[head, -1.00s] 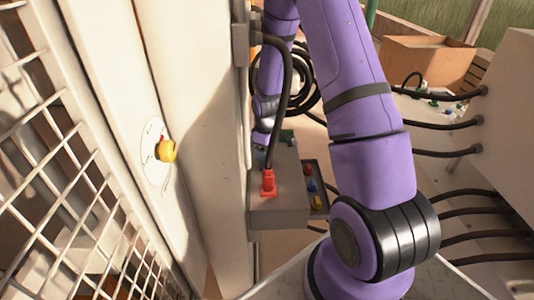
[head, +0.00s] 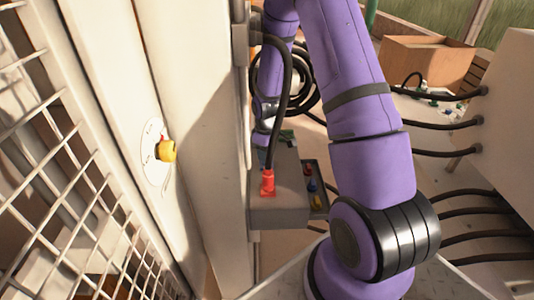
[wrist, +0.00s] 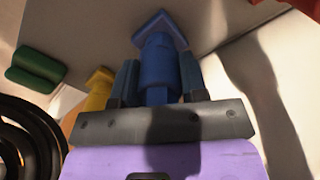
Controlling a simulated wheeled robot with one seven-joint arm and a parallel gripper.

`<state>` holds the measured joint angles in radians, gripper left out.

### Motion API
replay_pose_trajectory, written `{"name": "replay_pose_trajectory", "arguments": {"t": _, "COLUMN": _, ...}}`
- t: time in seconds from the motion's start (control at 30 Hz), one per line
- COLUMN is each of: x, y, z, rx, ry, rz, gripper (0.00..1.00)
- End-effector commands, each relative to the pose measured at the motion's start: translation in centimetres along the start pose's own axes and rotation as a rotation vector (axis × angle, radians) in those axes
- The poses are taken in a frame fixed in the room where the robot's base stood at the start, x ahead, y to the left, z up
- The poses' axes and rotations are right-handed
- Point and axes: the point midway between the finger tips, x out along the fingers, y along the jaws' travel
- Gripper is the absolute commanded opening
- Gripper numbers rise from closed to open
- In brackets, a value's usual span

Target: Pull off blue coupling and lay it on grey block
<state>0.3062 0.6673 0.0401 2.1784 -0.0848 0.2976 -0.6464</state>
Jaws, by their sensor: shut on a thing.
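The blue coupling (wrist: 158,60) is in the middle of the wrist view, with a square flange at its far end against a grey surface. My gripper (wrist: 158,82) is shut on it, one finger on each side of its body. I cannot tell whether the flange is still seated. The grey block (head: 278,212) stands beside the pale wall in the head view, with a red coupling (head: 267,184) and black hose on it. In the head view my gripper is mostly hidden behind the block's far edge.
A yellow coupling (wrist: 92,95) and a green piece (wrist: 36,66) are left of my gripper. A dark tray (head: 319,211) with coloured pieces adjoins the block. A yellow-red knob (head: 166,151) sticks out of the wall. Black hoses (head: 470,214) run at right.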

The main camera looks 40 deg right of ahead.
Motion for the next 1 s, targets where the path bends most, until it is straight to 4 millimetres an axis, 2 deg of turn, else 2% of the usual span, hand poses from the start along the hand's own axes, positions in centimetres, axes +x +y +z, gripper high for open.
{"name": "replay_pose_trajectory", "arguments": {"t": 1.0, "x": -2.7, "y": 0.0, "z": 0.0, "rx": 0.000, "ry": 0.001, "rz": 0.001, "gripper": 0.06}}
